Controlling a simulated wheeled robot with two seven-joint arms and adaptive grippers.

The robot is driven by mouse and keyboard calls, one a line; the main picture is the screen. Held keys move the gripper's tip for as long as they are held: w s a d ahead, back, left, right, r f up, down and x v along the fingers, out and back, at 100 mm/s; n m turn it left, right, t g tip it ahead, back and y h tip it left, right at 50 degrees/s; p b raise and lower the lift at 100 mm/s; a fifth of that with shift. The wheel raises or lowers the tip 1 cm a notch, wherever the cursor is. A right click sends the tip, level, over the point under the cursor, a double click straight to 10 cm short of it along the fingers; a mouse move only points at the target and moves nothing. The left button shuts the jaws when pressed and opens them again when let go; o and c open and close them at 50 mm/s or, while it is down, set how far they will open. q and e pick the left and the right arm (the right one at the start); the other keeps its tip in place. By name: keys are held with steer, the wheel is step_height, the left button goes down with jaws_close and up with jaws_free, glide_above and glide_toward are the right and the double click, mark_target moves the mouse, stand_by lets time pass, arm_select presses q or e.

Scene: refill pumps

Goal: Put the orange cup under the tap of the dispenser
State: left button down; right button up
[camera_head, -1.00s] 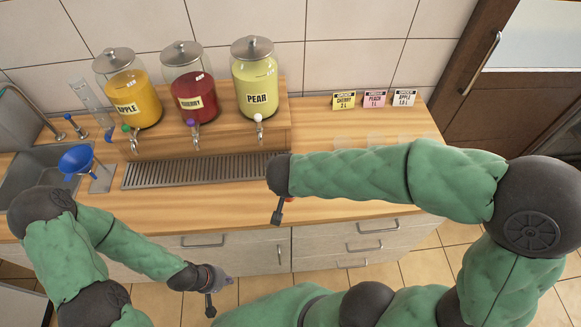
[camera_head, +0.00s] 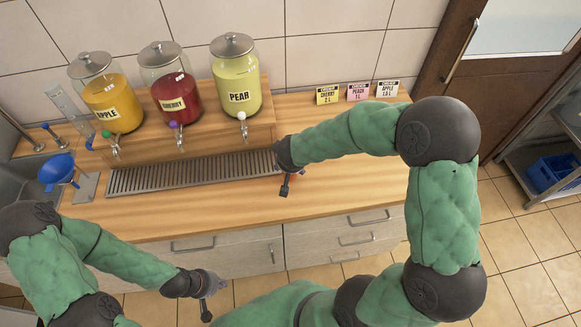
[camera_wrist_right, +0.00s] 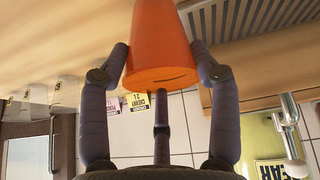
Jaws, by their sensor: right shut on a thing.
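The orange cup (camera_wrist_right: 160,48) fills the upper middle of the right wrist view, between the fingers of my right gripper (camera_wrist_right: 163,78). The right gripper is shut on it. In the head view my right gripper (camera_head: 287,186) is over the counter by the right end of the drip grate, and only a sliver of the cup shows. Three glass dispensers stand in a row: apple (camera_head: 112,103), cherry (camera_head: 171,93) and pear (camera_head: 236,85). The pear tap (camera_head: 243,128) is behind and left of my right gripper; it also shows in the wrist view (camera_wrist_right: 290,115). My left gripper (camera_head: 208,300) hangs low before the drawers; its opening is unclear.
The drip grate (camera_head: 190,173) lies below the taps. A blue funnel (camera_head: 58,172) and the sink are at the left. Order cards for cherry (camera_head: 327,95), peach (camera_head: 358,91) and apple (camera_head: 388,89) stand at the back right. The front counter strip is clear.

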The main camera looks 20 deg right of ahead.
steer(key=shift+f, duration=1.1)
steer(key=shift+f+b, duration=0.15)
steer(key=shift+b, duration=0.2)
steer(key=o, duration=0.9)
steer(key=shift+c, duration=0.2)
